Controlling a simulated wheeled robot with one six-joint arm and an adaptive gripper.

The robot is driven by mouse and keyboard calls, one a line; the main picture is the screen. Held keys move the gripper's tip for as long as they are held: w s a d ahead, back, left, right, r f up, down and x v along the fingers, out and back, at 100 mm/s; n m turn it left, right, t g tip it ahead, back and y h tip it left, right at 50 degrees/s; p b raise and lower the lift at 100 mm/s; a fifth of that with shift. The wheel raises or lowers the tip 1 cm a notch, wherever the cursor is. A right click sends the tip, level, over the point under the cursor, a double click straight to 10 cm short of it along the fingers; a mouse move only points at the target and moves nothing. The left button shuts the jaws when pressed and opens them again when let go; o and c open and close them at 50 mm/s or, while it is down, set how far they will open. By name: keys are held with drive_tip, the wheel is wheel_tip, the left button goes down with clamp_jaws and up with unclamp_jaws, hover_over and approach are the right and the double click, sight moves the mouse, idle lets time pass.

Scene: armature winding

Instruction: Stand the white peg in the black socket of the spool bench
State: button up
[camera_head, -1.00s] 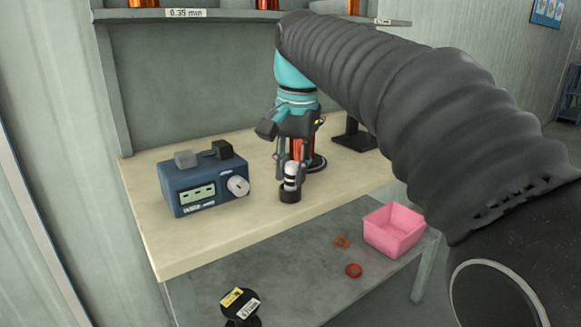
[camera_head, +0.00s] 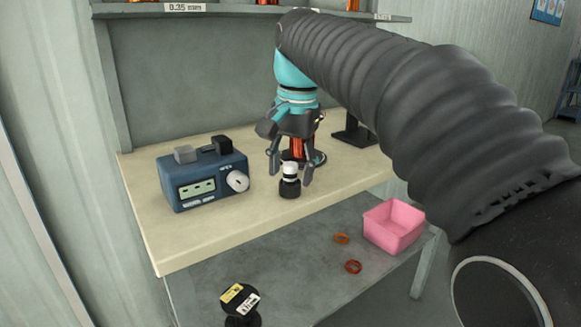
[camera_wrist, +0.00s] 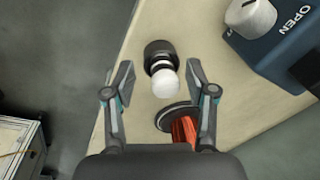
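The white peg (camera_head: 290,169) stands upright in the black socket (camera_head: 289,188) on the spool bench (camera_head: 180,241). In the wrist view, the peg's rounded white top (camera_wrist: 166,84) shows, with the black socket (camera_wrist: 158,48) around its base. My gripper (camera_head: 290,176) is open around the peg. In the wrist view, its two fingers (camera_wrist: 160,78) are spread wide, one on each side, with clear gaps to the peg.
A blue meter box (camera_head: 203,180) with a white knob stands left of the socket. A copper-wound spool (camera_head: 299,150) stands close behind the peg. A pink bin (camera_head: 394,228) and two orange rings sit on the lower shelf (camera_head: 310,270).

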drive_tip(key=shift+r, duration=0.15)
wheel_tip(320, 180, up, 12)
drive_tip(key=s+f, duration=0.1)
drive_tip(key=s+d+f+n+t, duration=0.1)
drive_tip(key=s+d+f, duration=0.3)
drive_tip(key=f, duration=0.6)
drive_tip(key=s+d+f+n+t, duration=0.2)
drive_tip(key=s+d+f, duration=0.3)
drive_tip(key=s+f, duration=0.4)
drive_tip(key=s+d+f+n+t, duration=0.1)
drive_tip(key=s+d+f, duration=0.4)
drive_tip(key=f, duration=0.5)
drive_tip(key=shift+s+f+n+h, duration=0.3)
drive_tip(key=shift+s+n+h, duration=0.1)
drive_tip(key=shift+s+n, duration=0.25)
